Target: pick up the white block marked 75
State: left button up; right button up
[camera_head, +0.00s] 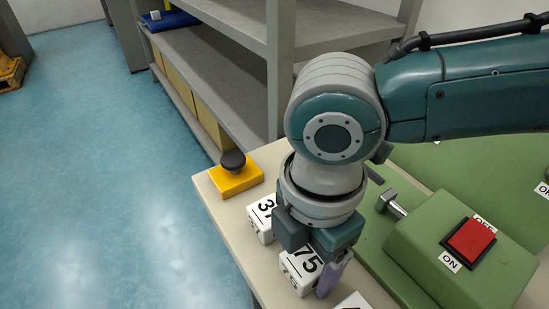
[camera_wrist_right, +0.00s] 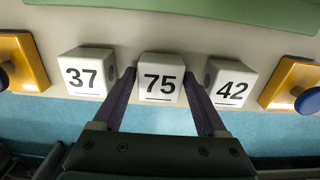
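The white block marked 75 (camera_head: 300,272) stands on the beige table top, below my right gripper in the head view. In the right wrist view the same block (camera_wrist_right: 160,82) shows its number between the two dark fingers. My right gripper (camera_wrist_right: 160,78) is open around the block, one finger on each side, with narrow gaps visible. In the head view one purple finger of the right gripper shows beside the block; the other is mostly hidden. My left gripper is not in view.
White blocks marked 37 (camera_wrist_right: 87,74) and 42 (camera_wrist_right: 230,84) stand close on either side. A yellow base with a black knob (camera_head: 236,177) is near the table corner. A green box with a red switch (camera_head: 470,240) stands to the right. Grey shelves (camera_head: 215,70) are behind.

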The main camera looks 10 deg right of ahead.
grip_shut()
dwell(0.4)
jog(key=shift+r, duration=0.1)
